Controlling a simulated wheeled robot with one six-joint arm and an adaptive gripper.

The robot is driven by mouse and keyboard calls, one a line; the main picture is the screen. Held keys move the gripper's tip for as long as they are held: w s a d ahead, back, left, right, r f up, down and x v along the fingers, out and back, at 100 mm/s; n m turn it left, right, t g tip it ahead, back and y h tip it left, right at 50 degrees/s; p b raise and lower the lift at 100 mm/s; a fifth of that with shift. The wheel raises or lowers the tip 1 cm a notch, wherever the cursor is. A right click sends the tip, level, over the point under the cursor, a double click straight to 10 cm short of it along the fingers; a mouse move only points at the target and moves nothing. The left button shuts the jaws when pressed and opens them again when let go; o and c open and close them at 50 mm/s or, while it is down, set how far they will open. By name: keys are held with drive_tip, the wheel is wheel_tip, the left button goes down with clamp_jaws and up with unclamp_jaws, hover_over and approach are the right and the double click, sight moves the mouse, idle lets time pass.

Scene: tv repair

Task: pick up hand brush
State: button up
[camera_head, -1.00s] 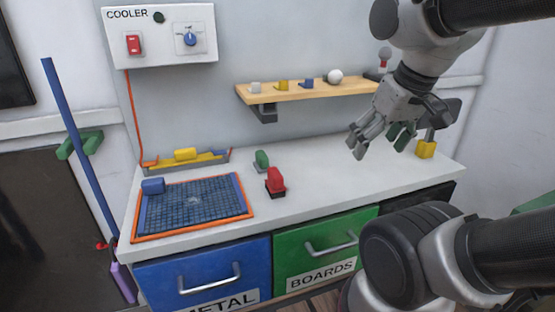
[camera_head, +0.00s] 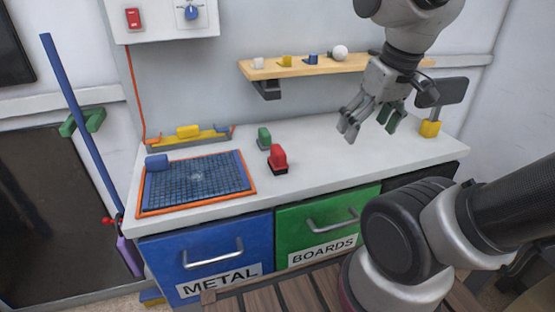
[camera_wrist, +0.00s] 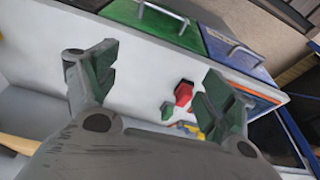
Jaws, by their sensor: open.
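The likely hand brush is a red-handled item with a dark base (camera_head: 278,160), standing upright on the white bench near its front middle. Just behind it is a smaller green-topped item with a grey base (camera_head: 264,138). My gripper (camera_head: 370,122) is open and empty above the bench, to the right of both and apart from them. In the wrist view, the red item (camera_wrist: 183,93) and the green item (camera_wrist: 167,112) show beyond and between the spread fingers (camera_wrist: 162,82). Nothing hides the red item.
A wooden shelf (camera_head: 300,69) overhangs the back. A yellow-based item (camera_head: 429,129) stands right. Blue (camera_head: 205,258) and green drawers (camera_head: 325,228) are below.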

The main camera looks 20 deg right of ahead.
drive_tip(key=w+a+f+n+g, duration=0.35)
drive_tip(key=w+a, duration=0.25)
drive_tip(key=w, duration=0.2)
drive_tip(key=n, duration=1.2)
hover_over(278, 149)
drive_tip(key=shift+t, duration=0.25)
wheel_tip(278, 149, down, 4)
drive_tip(key=shift+w+a, duration=0.1)
drive_tip(key=shift+n, duration=0.75)
drive_tip(key=shift+f, duration=0.45)
wheel_tip(278, 149, down, 7)
drive_tip(key=shift+r, duration=0.1)
drive_tip(key=c, duration=1.2)
